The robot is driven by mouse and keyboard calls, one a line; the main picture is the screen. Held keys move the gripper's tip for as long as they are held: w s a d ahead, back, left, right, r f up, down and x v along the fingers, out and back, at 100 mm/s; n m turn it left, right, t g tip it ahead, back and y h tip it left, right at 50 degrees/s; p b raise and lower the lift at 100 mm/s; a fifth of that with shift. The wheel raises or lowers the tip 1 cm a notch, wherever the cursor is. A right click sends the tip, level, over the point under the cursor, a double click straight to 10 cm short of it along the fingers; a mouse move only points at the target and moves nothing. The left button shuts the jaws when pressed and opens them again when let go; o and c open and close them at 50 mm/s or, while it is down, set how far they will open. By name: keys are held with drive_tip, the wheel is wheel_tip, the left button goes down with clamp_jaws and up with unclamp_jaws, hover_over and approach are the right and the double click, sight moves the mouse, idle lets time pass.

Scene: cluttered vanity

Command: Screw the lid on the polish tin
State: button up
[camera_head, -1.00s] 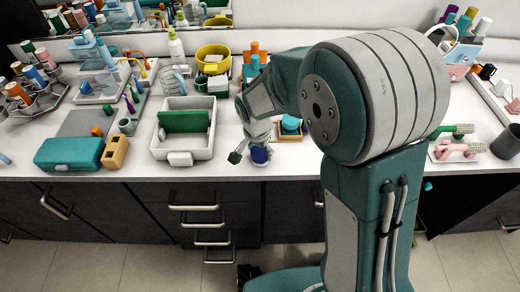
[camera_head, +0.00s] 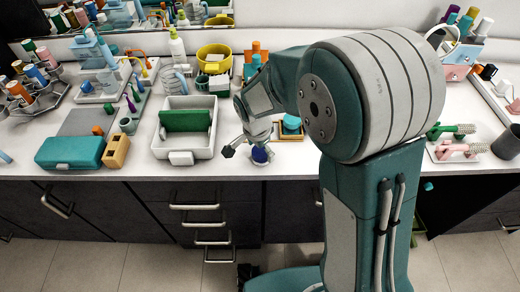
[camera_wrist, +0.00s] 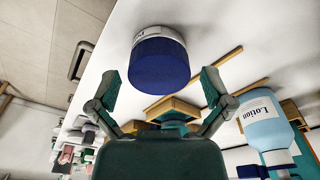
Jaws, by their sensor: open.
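The polish tin (camera_wrist: 140,36) is a short white labelled container, standing near the counter's front edge. A dark blue round lid (camera_wrist: 160,63) sits on it; the wrist view does not show how tightly it is seated. The lid also shows in the head view (camera_head: 260,155), partly hidden by my gripper. My gripper (camera_wrist: 159,88) is open and empty. Its two fingers are spread to either side of the lid, with visible gaps in the wrist view. In the head view my gripper (camera_head: 246,150) is just above the lid.
A wooden tray (camera_head: 290,138) with a teal item (camera_head: 292,122) is close behind the tin. A lotion bottle (camera_wrist: 263,122) shows in the wrist view. A white bin (camera_head: 205,152) stands to the left. The front edge is close.

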sight(256, 154)
wheel_tip(256, 154, up, 12)
drive_tip(key=a, duration=0.1)
drive_tip(key=shift+s+a, duration=0.15)
drive_tip(key=shift+s, duration=0.25)
